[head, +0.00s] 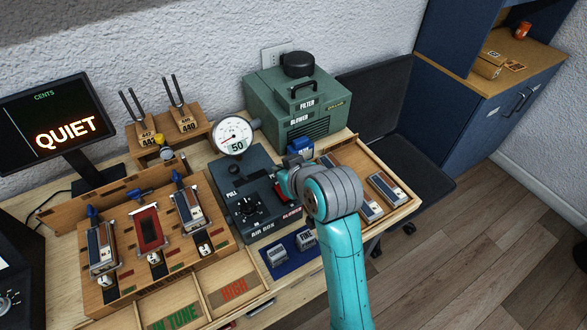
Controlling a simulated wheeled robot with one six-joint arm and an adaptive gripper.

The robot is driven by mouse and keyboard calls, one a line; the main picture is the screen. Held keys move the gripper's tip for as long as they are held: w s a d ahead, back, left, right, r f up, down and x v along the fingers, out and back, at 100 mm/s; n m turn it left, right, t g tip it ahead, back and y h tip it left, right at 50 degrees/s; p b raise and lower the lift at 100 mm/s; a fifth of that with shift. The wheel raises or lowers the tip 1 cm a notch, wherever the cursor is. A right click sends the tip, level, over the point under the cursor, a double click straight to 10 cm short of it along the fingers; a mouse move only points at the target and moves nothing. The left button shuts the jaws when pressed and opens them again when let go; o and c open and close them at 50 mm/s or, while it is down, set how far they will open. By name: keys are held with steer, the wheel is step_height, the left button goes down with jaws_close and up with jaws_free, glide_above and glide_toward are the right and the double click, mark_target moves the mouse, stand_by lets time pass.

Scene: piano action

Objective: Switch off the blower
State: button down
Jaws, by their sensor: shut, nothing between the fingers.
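The green blower (290,105), labelled BLOWER and FILTER, stands at the back of the bench. In front of it is the dark air box (240,180), with a black knob and a second BLOWER label on its lower right. A red switch (281,194) shows above that label, partly covered by my gripper. I cannot tell whether the switch is on or off. My gripper (284,182) is shut and empty at the right side of the air box, close to the switch. Its fingertips are small and partly hidden, so contact cannot be told.
A round gauge (232,136) reading 50 stands behind the air box. A screen (60,120) shows QUIET. A wooden rack (150,255) with reed blocks is at left, and a wooden tray (401,206) lies right, partly behind my arm. A blue mat (287,268) is in front.

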steer(key=s+d+r, duration=0.3)
steer(key=s+r, duration=0.2)
steer(key=r, duration=0.4)
steer(key=shift+d, duration=0.2)
steer(key=shift+f, duration=0.1)
